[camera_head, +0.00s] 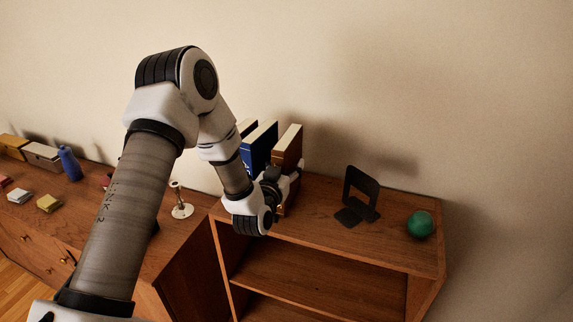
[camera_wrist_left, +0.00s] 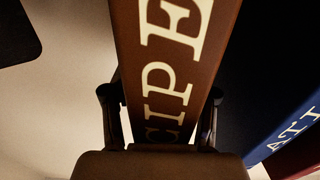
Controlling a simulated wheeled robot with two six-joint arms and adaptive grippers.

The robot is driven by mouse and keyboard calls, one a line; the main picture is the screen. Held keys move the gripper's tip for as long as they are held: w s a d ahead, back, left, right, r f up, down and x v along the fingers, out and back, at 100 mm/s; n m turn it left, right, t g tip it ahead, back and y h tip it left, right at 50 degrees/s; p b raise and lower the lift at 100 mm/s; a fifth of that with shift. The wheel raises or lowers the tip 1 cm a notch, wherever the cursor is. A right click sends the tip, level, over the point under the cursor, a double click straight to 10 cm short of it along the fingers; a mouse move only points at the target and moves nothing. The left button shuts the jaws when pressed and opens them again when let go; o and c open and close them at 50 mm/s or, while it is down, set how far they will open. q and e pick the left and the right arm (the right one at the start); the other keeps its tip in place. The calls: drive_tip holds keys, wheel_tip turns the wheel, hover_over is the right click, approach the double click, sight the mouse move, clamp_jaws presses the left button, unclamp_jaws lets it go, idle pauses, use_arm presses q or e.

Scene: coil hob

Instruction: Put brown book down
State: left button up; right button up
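The brown book (camera_head: 289,147) stands upright at the top of the wooden shelf unit (camera_head: 335,252), to the right of the blue book (camera_head: 260,142). My left gripper (camera_head: 284,182) is at its spine. In the left wrist view, the brown book (camera_wrist_left: 172,60) with pale lettering lies between the two fingers of my left gripper (camera_wrist_left: 160,100), which look closed on its sides. The book's lower end is hidden by the gripper, so I cannot tell whether it touches the shelf top. My right gripper is not in view.
The blue book also shows at the right of the left wrist view (camera_wrist_left: 285,115). A black bookend (camera_head: 359,195) and a green ball (camera_head: 420,224) stand to the right on the shelf top. A candlestick (camera_head: 180,205) stands on the lower cabinet at left.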

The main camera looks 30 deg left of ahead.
use_arm(q)
drive_tip(key=shift+w, duration=0.1)
drive_tip(key=shift+s+r, duration=0.25)
drive_tip(key=shift+r, duration=0.1)
drive_tip(key=b+v, duration=0.3)
drive_tip(key=v, duration=0.9)
drive_tip(key=s+d+f+m+g+h, duration=0.1)
drive_tip(key=s+d+f+g, duration=0.2)
drive_tip(key=f, duration=0.5)
drive_tip(key=s+d+f+m+g+h, duration=0.1)
drive_tip(key=s+d+f+g+h, duration=0.15)
drive_tip(key=f, duration=0.55)
drive_tip(key=s+d+f+g+h, duration=0.1)
drive_tip(key=s+d+f+g, duration=0.2)
drive_tip(key=f, duration=0.4)
drive_tip(key=s+d+f+g, duration=0.1)
drive_tip(key=s+f+g, duration=0.3)
drive_tip(key=s, duration=0.4)
drive_tip(key=s+d+f+g, duration=0.1)
drive_tip(key=s+f+g, duration=0.4)
drive_tip(key=s+f, duration=0.2)
drive_tip(key=shift+s+d, duration=0.3)
drive_tip(key=shift+s, duration=0.85)
